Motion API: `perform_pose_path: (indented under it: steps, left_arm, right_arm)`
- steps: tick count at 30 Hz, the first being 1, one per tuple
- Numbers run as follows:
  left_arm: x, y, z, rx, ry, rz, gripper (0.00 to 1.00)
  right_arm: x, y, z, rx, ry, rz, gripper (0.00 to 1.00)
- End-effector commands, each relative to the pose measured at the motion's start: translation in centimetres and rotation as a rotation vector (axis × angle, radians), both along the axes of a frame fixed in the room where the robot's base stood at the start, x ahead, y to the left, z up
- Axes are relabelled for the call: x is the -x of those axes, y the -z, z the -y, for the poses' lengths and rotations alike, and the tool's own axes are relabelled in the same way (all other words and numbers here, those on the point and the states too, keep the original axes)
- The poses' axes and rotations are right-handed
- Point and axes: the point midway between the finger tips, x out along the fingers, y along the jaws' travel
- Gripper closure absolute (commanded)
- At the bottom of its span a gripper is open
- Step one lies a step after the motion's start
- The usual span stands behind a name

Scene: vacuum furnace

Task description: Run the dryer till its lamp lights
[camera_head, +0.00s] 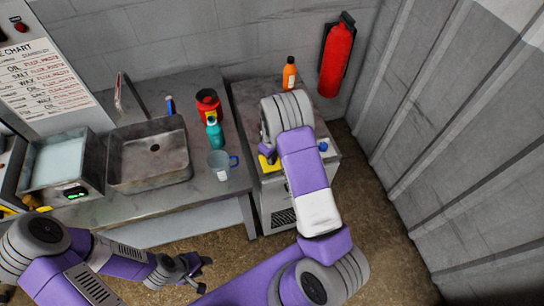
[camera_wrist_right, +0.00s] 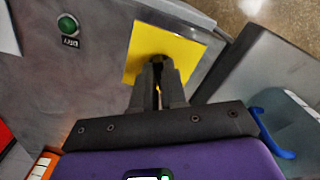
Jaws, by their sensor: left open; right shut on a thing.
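The dryer (camera_head: 275,215) is the grey cabinet at the end of the counter. The right wrist view shows its grey top with a yellow plate (camera_wrist_right: 190,48) and a round green lamp (camera_wrist_right: 68,25) labelled DRY. The lamp looks dark green, with no clear glow. My right gripper (camera_wrist_right: 158,88) is over the yellow plate, shut on a dark part there that its fingers mostly hide. In the head view, my right arm covers much of the dryer top. My left gripper (camera_head: 198,273) is open and empty, low in front of the counter.
A clear jug (camera_head: 219,165) with a blue handle stands near the counter's right end. Beside it are a teal bottle (camera_head: 214,134) and a red can (camera_head: 208,106). An orange bottle (camera_head: 289,74) stands behind my right arm. A sink (camera_head: 150,160) is further left.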

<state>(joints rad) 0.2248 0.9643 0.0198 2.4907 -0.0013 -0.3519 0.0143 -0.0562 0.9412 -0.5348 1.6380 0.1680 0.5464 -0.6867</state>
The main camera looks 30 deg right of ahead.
Motion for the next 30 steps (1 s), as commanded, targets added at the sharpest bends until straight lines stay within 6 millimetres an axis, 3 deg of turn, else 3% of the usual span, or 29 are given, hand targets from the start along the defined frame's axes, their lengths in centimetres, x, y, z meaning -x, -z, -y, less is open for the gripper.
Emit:
perform_pose_path:
  steps: [14, 30]
  left_arm:
    - [0.0, 0.6, 0.0, 0.000, 0.000, 0.000, 0.56]
    - [0.0, 1.7, 0.0, 0.000, 0.000, 0.000, 0.56]
  right_arm:
    - [0.0, 0.0, 0.0, 0.001, 0.132, 0.001, 1.00]
    - [0.0, 0.0, -0.2, 0.001, 0.621, -0.001, 1.00]
